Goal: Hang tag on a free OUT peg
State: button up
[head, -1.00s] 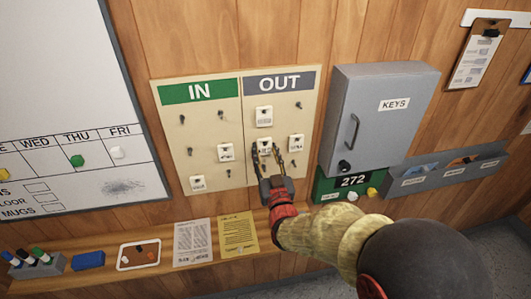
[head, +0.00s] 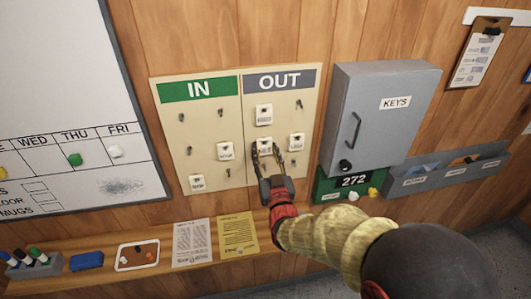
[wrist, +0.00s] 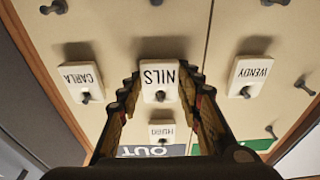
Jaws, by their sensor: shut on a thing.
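The peg board (head: 205,110) has an IN half and an OUT half. My gripper (head: 266,148) is at the middle of the OUT half, shut on the white NILS tag (wrist: 160,75), which lies between its two fingers in the wrist view. A dark peg end shows at the tag's hole; the tag looks to be on that peg, close against the board. The HUGO tag (head: 264,114) hangs above it and the CARLA tag (head: 296,141) to its right. Bare OUT pegs show at upper right (head: 298,104) and lower right (head: 293,164).
On the IN half hang the WENDY tag (head: 224,151) and another tag (head: 197,183), among several bare pegs. A grey key cabinet (head: 375,115) juts out right of the board. A ledge (head: 190,255) with papers runs below.

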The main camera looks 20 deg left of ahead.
jog(key=o, duration=1.1)
jog(key=shift+c, duration=0.2)
jog(key=shift+s, duration=0.1)
